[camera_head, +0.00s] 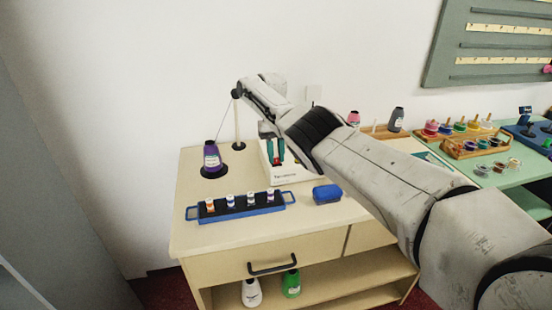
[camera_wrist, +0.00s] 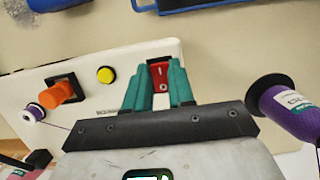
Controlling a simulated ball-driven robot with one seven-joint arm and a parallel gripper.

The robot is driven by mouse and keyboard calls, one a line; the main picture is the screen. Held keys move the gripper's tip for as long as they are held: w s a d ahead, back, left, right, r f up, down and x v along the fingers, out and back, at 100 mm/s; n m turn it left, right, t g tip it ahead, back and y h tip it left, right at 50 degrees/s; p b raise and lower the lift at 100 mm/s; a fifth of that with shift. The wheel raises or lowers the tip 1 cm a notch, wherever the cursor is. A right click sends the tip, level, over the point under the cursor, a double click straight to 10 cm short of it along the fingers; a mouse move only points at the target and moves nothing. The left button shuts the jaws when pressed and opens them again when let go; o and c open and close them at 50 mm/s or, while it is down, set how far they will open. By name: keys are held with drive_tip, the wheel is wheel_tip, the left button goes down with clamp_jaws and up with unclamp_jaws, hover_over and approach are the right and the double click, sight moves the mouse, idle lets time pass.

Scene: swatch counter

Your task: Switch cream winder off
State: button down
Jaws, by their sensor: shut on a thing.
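The cream winder (camera_head: 298,176) stands at the back of the wooden counter, partly hidden by my arm. Its top (camera_wrist: 110,62) fills the middle of the wrist view. It carries a red rocker switch (camera_wrist: 160,84) with white marks, an orange knob (camera_wrist: 60,91), a yellow button (camera_wrist: 105,75) and a small purple spool (camera_wrist: 33,113). My gripper (camera_head: 275,156) points down over the winder. In the wrist view its teal fingers (camera_wrist: 160,68) are closed around the red switch, one on each side. I cannot tell which way the rocker is pressed.
A purple thread cone (camera_head: 212,160) stands left of the winder; it also shows in the wrist view (camera_wrist: 285,100). A blue tray (camera_head: 240,207) with several small spools lies in front. A blue case (camera_head: 327,194) sits right of the tray. The counter's front strip is clear.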

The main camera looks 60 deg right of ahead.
drive_tip(key=shift+s+d, duration=0.1)
drive_tip(key=c, duration=1.2)
unclamp_jaws()
drive_tip(key=shift+o, duration=1.2)
drive_tip(key=shift+r, duration=0.2)
